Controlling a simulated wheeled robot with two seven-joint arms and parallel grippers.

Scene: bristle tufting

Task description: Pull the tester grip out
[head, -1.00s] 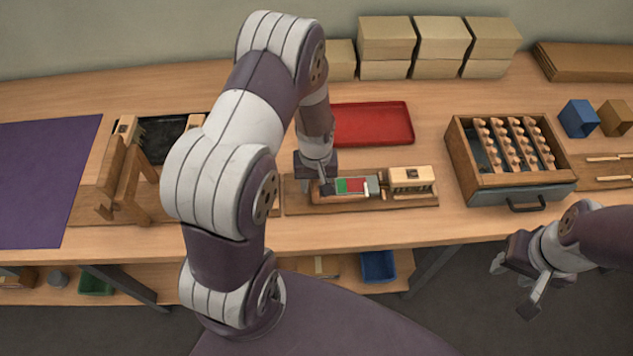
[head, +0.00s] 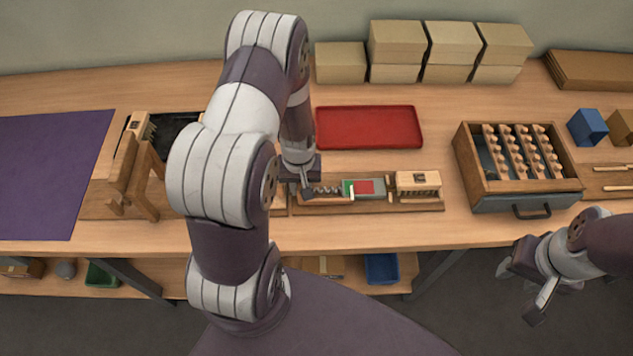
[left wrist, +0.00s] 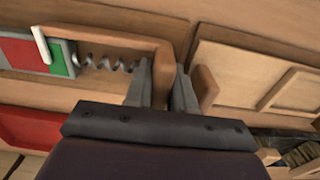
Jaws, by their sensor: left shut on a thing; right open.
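The tester (head: 415,205) is a wooden base on the bench, with a green and red scale (head: 364,187) and a bared coil spring (head: 325,190). My left gripper (head: 307,192) is at its left end. In the left wrist view, its fingers (left wrist: 162,90) are shut on the wooden grip (left wrist: 165,60), with the spring (left wrist: 108,63) running from beside them to the scale. A white pointer (left wrist: 41,45) stands near the red and green border. My right gripper (head: 522,290) is open and empty, in front of the bench at the right.
A red tray (head: 368,128) lies behind the tester. A wooden box with rows of pegs (head: 465,160) stands right of it, and a wooden fixture (head: 125,170) left. Boxes (head: 395,45) are stacked at the back. A purple mat (head: 45,175) lies far left.

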